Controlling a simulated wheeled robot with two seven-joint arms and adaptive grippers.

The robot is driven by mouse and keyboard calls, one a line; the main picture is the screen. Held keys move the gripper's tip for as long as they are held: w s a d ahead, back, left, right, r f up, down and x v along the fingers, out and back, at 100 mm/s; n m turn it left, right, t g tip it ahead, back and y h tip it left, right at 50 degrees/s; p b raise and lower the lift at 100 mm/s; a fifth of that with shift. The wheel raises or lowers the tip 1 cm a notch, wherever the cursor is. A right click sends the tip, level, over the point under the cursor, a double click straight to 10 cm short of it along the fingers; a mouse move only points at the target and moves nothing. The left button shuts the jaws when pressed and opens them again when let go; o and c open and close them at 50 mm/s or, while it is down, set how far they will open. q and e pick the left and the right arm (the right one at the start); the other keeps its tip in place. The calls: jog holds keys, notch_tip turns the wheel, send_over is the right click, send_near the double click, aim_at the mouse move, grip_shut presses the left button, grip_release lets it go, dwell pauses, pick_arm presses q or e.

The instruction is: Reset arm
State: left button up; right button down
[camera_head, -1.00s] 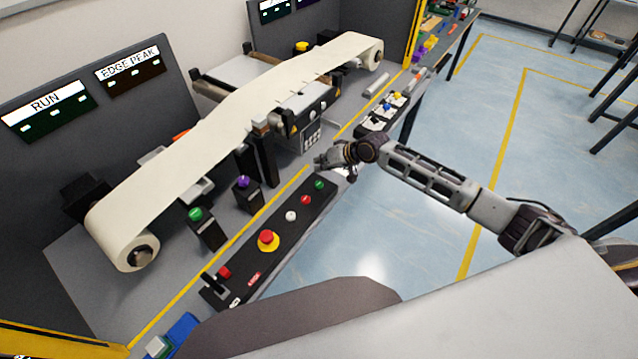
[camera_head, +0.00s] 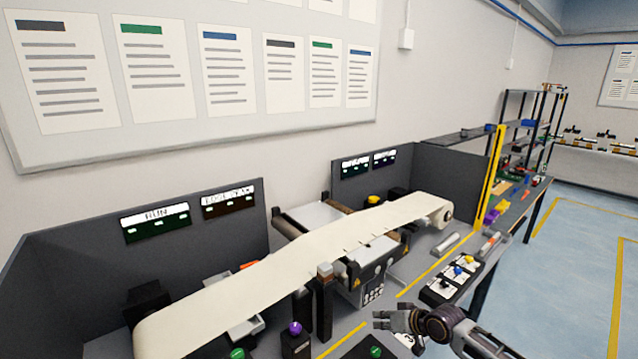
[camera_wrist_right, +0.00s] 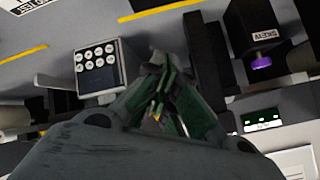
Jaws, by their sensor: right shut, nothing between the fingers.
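My right gripper (camera_head: 388,318) is at the lower right of the head view, above the front edge of the bench, with its arm coming in from the lower right corner. It points left toward the conveyor machine. In the right wrist view its fingers (camera_wrist_right: 158,108) come together with nothing held. The keypad box (camera_wrist_right: 98,66) and a black post with a purple button (camera_wrist_right: 264,62) lie beyond the fingers there. My left gripper is not in view.
The mini conveyor carries a cream belt (camera_head: 290,262) across the bench. A purple button (camera_head: 295,328) and a green button (camera_head: 237,353) stand in front. A panel with small switches (camera_head: 452,280) lies right of the machine. A yellow post (camera_head: 490,175) rises behind it.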

jog(key=w+d+f+n+t+h, duration=0.25)
jog(key=w+d, duration=0.25)
jog(key=d, duration=0.5)
jog(key=w+d+f+n+t+h, duration=0.1)
jog(key=w+d+f+h, duration=0.25)
jog(key=d, duration=0.65)
jog(key=s+d+f+g+h, duration=0.1)
jog(key=s+d+f, duration=0.3)
jog(key=f, duration=0.6)
jog(key=s+d+f+g+h, duration=0.1)
jog(key=s+d+f, duration=0.35)
jog(key=f, duration=0.55)
jog(key=s+a+f+m+g+b, duration=0.1)
jog(key=s+a+f+g, duration=0.15)
jog(key=s+f, duration=0.95)
jog(key=s+a+f+g, duration=0.2)
jog(key=s+a+f, duration=0.2)
jog(key=s+f, duration=0.8)
jog(key=s+a+f+g, duration=0.1)
jog(key=s+a, duration=0.4)
jog(key=s, duration=0.6)
jog(key=s+a+f+m+g+y+b, duration=0.1)
jog(key=s+a+f, duration=0.3)
jog(key=s, duration=0.7)
jog(key=s+a+f+g, duration=0.1)
jog(key=s+a, duration=0.4)
jog(key=s, duration=0.6)
jog(key=shift+s+a+f+m+g+y, duration=0.2)
jog(key=shift+a+f+m+g+y, duration=0.15)
jog(key=shift+f, duration=0.4)
